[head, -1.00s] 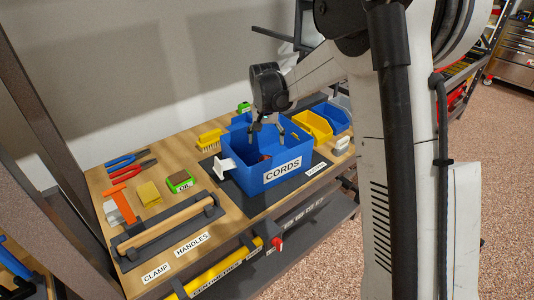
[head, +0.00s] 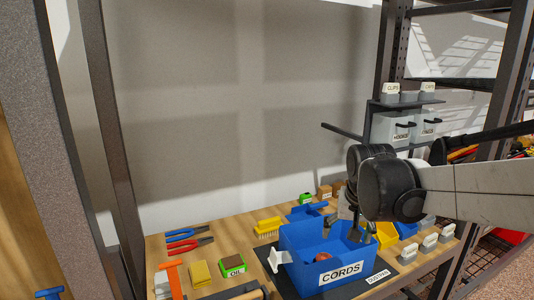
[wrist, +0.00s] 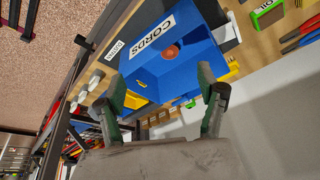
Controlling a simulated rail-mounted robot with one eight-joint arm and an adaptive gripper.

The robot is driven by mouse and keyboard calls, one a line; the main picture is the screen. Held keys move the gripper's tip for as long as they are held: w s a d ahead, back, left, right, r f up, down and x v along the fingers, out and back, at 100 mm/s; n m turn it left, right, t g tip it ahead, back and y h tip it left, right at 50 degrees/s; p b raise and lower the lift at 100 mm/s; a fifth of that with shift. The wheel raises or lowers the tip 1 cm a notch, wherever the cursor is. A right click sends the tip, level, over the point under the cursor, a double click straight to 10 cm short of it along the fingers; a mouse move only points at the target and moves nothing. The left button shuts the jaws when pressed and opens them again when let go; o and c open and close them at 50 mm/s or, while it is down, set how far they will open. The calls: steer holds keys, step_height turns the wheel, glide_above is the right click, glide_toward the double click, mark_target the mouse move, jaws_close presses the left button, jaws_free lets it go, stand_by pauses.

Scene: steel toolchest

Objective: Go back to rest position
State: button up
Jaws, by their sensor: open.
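My gripper (head: 341,228) is over the right part of the blue bin labelled CORDS (head: 303,273) in the head view. In the wrist view my gripper (wrist: 165,98) has its two fingers spread wide with nothing between them. The blue bin (wrist: 199,62) lies beyond the fingertips there, with a small reddish-brown thing (wrist: 171,51) inside it. My arm comes in from the right and hides part of the bins behind.
Pliers (head: 188,239), a yellow brush (head: 267,228), a yellow block (head: 200,273) and a green-edged OIL box (head: 233,266) lie left of the bin. A yellow bin (head: 386,235) and small labelled boxes (head: 429,243) stand at right. A dark post (head: 105,130) rises at left.

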steer(key=s+n+t, duration=0.2)
steer(key=s+t, duration=0.1)
steer(key=s, duration=1.8)
steer(key=shift+f, duration=0.4)
steer(key=shift+d, duration=0.1)
